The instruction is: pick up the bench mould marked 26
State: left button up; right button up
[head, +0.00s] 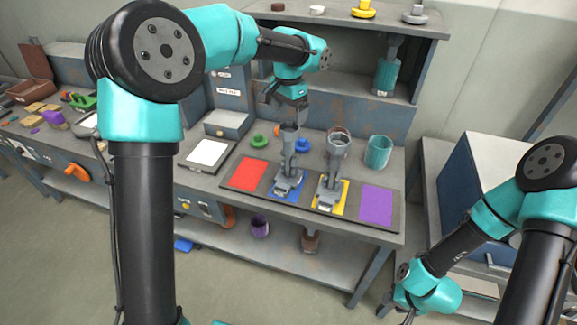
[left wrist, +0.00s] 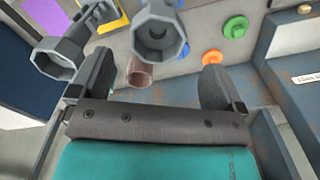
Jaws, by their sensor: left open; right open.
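Two grey stands with hexagonal cup tops are on the bench. One (head: 288,183) is on the blue mat and the other (head: 329,195) on the yellow mat. I cannot read a 26 on either, so I cannot tell which is the bench mould. My left gripper (head: 284,104) is open and empty above and behind the blue-mat stand. In the left wrist view, that stand's cup (left wrist: 160,35) is beyond the gap between the fingers; the other stand's cup (left wrist: 55,58) is at the left.
A brown tube (left wrist: 138,76) stands beyond the fingers in the left wrist view. Green (head: 258,140) and blue (head: 302,145) knobs are behind the mats. A teal cup (head: 378,152) stands at the right. A shelf (head: 360,20) overhangs the back. Red (head: 248,174) and purple (head: 376,205) mats are clear.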

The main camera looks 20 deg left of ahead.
aim_at(288, 133)
pick_arm(q)
jog(key=shift+f, duration=1.25)
jog(key=shift+s+f, duration=0.15)
jog(key=shift+f, duration=1.15)
jog(key=shift+s+f, duration=0.15)
jog(key=shift+f, duration=1.15)
jog(key=shift+c, duration=0.3)
jog(key=c, duration=1.6)
jog(key=shift+r, duration=0.2)
